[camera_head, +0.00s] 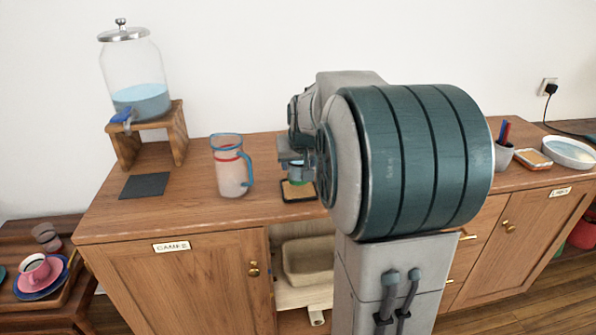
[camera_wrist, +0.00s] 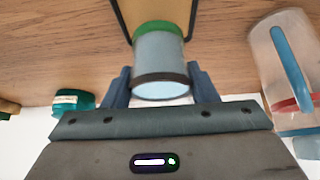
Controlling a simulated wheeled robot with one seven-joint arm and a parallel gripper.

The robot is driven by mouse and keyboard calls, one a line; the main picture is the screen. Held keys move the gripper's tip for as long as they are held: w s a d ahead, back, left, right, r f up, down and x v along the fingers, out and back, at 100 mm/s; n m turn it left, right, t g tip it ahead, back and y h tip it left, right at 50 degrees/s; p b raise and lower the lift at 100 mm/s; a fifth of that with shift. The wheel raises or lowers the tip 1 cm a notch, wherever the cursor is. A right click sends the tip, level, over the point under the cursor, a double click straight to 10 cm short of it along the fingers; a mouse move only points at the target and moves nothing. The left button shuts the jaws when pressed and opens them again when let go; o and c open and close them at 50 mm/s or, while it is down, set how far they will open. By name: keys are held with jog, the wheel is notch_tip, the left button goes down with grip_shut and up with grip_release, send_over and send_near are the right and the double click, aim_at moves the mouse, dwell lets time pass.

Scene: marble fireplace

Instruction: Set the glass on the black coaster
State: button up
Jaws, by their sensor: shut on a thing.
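The glass (camera_wrist: 158,60) is a short, bluish clear cup with a green band at one end and a dark band at the other. My gripper (camera_wrist: 160,85) is shut on it, one finger on each side. The black coaster (camera_head: 145,186), a flat dark square, lies bare on the cabinet top at the left, well apart from my gripper.
A pitcher (camera_head: 231,176) with a blue handle stands between the black coaster and my gripper. A water dispenser (camera_head: 139,90) on a wooden stand (camera_head: 150,135) is behind the coaster. A pen cup (camera_head: 504,155) and a round dish (camera_head: 568,152) are at the right.

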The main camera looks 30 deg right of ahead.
jog(key=shift+f, duration=1.25)
jog(key=shift+f+b, duration=0.2)
jog(key=shift+b, duration=0.15)
jog(key=o, duration=1.2)
